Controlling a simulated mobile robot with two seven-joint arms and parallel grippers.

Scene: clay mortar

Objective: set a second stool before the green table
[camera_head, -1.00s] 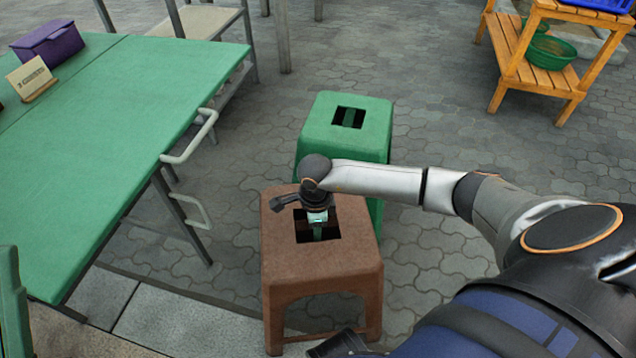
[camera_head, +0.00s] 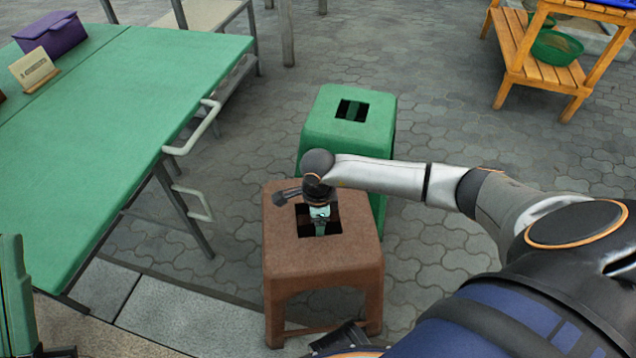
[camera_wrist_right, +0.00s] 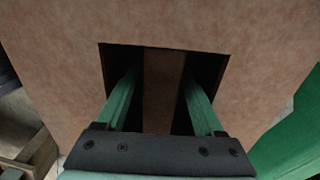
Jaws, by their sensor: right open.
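A brown stool (camera_head: 322,255) stands upright on the paving in the head view, with a square hole in its seat crossed by a bar. My right gripper (camera_head: 320,222) points down at this hole. In the right wrist view its two green fingers (camera_wrist_right: 160,88) reach into the hole of the brown seat (camera_wrist_right: 270,60), one on each side of the bar, apart and not closed on it. A green stool (camera_head: 350,118) stands just behind the brown one. The green table (camera_head: 110,150) is at the left. My left gripper is out of view.
A green object (camera_head: 15,295), cut off by the left edge, stands by the table's near side. Pale handles (camera_head: 200,130) stick out from the table's right side. A wooden shelf (camera_head: 540,65) stands at the back right. Paving between table and stools is clear.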

